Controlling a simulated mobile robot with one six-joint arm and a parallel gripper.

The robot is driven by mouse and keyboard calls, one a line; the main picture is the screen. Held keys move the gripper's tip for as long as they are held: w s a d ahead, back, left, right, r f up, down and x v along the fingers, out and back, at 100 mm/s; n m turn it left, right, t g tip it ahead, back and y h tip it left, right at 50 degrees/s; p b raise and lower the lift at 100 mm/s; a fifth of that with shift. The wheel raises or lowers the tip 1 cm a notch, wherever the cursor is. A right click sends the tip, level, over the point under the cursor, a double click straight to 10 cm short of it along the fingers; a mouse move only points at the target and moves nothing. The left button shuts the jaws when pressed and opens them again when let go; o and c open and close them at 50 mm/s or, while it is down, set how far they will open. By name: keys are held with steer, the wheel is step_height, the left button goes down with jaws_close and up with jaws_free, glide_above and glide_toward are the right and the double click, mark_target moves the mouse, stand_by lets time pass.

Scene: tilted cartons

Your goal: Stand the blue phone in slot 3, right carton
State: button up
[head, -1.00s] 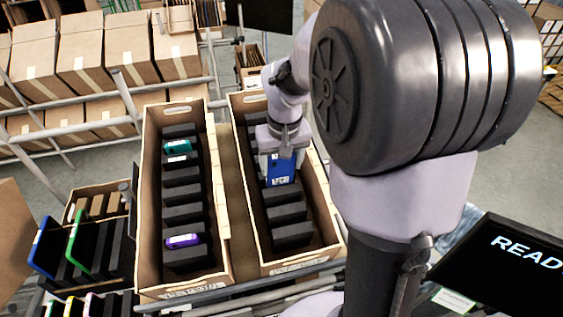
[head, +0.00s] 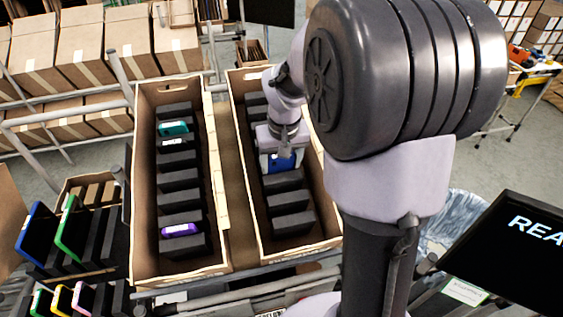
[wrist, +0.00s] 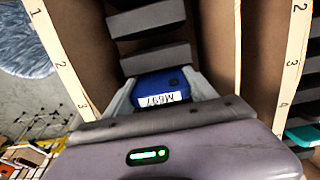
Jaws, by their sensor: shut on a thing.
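The blue phone (head: 281,164) is between the fingers of my gripper (head: 278,158), in the right carton (head: 334,212). Its top end with a white label shows in the wrist view (wrist: 160,86), with a finger of my gripper (wrist: 162,92) against each side. The phone is low among the dark dividers and its lower part is hidden. The number 3 on the carton's rim is roughly level with the phone in the wrist view. I cannot tell whether the phone touches the slot's bottom.
The left carton (head: 142,215) holds a teal phone (head: 173,128) and a purple phone (head: 181,230) among its dividers. A rack with blue and green phones (head: 72,228) stands at the left. A screen (head: 505,245) is at the right.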

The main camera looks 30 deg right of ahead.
steer(key=shift+f, duration=0.5)
jaws_close()
steer(key=o, duration=1.4)
jaws_free()
steer(key=shift+c, duration=0.2)
steer(key=shift+o, duration=1.3)
steer(key=shift+w+r, duration=0.1)
step_height(320, 180, up, 5)
steer(key=shift+d+p, duration=0.1)
steer(key=shift+p, duration=0.5)
steer(key=s+a+r+p, duration=0.1)
steer(key=s+r+p, duration=0.1)
steer(key=r, duration=1)
steer(key=shift+s, duration=0.65)
steer(key=shift+r, duration=0.1)
step_height(320, 180, up, 7)
steer(key=s+p, duration=0.1)
steer(key=p, duration=0.5)
steer(key=shift+a+p, duration=0.2)
steer(key=shift+p, duration=0.15)
